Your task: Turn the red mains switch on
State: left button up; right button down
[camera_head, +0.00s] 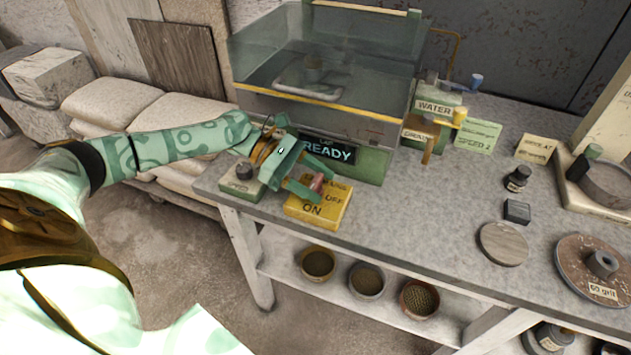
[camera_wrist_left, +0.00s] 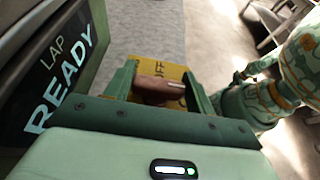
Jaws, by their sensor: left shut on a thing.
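The red mains switch (camera_head: 317,183) rises from a yellow box (camera_head: 325,212) marked OFF and ON on the bench. My left gripper (camera_head: 314,182) is shut on the switch from above, with a finger on either side. In the left wrist view the reddish-brown switch handle (camera_wrist_left: 158,89) lies between the two green fingers, and part of the word OFF shows beyond it. The fingers hide part of the switch, so I cannot tell which position it is in. The display (camera_head: 328,152) on the machine behind reads LAP READY. My right gripper is not seen.
The green machine with a clear hood (camera_head: 330,60) stands close behind. The water valve (camera_head: 437,106) is right of it. The grey bench top (camera_head: 425,215) is clear right of the switch.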

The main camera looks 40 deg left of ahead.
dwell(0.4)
pick_arm(q)
jog(key=o, duration=1)
jog(key=p+v, duration=0.3)
jog(key=v, duration=1.3)
jog(key=shift+a+p, duration=0.15)
jog(key=shift+p, duration=0.2)
